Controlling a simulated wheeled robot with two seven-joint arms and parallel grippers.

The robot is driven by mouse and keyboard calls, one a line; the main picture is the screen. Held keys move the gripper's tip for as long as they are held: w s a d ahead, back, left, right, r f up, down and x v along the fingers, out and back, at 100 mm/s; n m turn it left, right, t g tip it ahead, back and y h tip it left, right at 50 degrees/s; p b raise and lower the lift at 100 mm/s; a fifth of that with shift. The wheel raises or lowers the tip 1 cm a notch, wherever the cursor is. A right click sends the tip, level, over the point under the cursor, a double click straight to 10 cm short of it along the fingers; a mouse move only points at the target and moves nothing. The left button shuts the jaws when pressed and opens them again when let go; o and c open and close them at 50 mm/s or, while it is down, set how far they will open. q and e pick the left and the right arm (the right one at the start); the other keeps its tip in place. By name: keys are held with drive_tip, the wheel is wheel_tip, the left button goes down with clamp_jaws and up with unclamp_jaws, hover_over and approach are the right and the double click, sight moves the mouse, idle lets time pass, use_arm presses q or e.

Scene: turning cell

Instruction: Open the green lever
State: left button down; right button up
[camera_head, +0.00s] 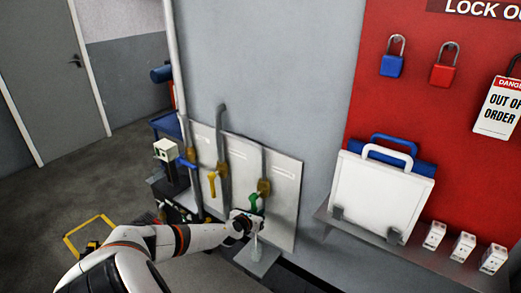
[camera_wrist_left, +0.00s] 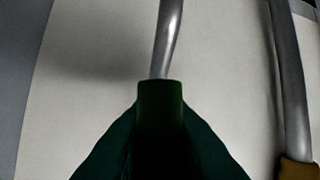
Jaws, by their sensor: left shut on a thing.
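The green lever (camera_head: 254,202) hangs down and slightly left from a brass valve (camera_head: 264,187) on the rightmost pipe of the white panel. My left gripper (camera_head: 247,214) is at the lever's lower part and shut on it. The fingertips are small and partly hidden in the head view. In the left wrist view, the green lever (camera_wrist_left: 160,120) fills the lower middle, dark and very close, with a grey pipe above it. My right gripper is not in view.
A yellow lever (camera_head: 212,184) and a blue lever (camera_head: 187,163) sit on pipes to the left. The white panel (camera_head: 285,185) stands close behind my gripper. A shelf (camera_head: 385,243) with a white case and several small white boxes is at right.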

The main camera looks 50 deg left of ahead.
use_arm(q)
drive_tip(key=shift+s+a, duration=0.1)
drive_tip(key=shift+a, duration=0.1)
drive_tip(key=shift+m+y, duration=0.3)
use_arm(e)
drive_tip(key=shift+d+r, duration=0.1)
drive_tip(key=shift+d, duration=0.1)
use_arm(q)
drive_tip(key=shift+a, duration=0.1)
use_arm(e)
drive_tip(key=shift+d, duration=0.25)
use_arm(q)
drive_tip(key=c, duration=1.3)
unclamp_jaws()
drive_tip(key=shift+c, duration=0.2)
drive_tip(key=p+v, duration=0.1)
drive_tip(key=v, duration=1.1)
drive_tip(key=shift+p, duration=0.3)
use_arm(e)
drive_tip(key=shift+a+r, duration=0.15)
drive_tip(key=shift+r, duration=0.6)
